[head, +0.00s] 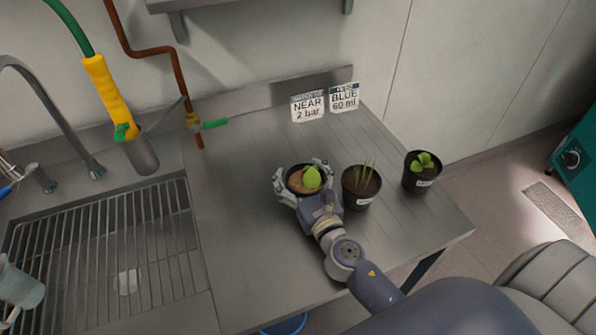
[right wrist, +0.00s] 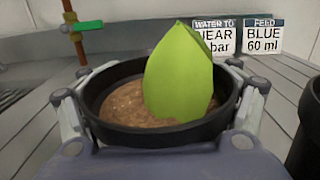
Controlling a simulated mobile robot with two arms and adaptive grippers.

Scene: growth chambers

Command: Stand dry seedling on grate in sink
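A black pot (head: 296,191) with pale brown soil and a green leafy seedling (head: 311,177) is on the steel counter, left of two other pots. The same pot (right wrist: 150,136) fills the middle of the right wrist view, upright, with its broad green leaf (right wrist: 180,75). My right gripper (head: 302,172) has its fingers on both sides of this pot, close against its wall; whether they press on it I cannot tell. The sink (head: 192,262) at the left holds a metal grate (head: 75,235). My left gripper is not in view.
A pot of grassy shoots (head: 359,199) stands close to the right of the gripper, and another leafy pot (head: 420,184) farther right. Two signs (head: 326,102) stand behind. A yellow-handled sprayer (head: 108,95), tap (head: 60,110) and grey jug (head: 20,285) are around the sink.

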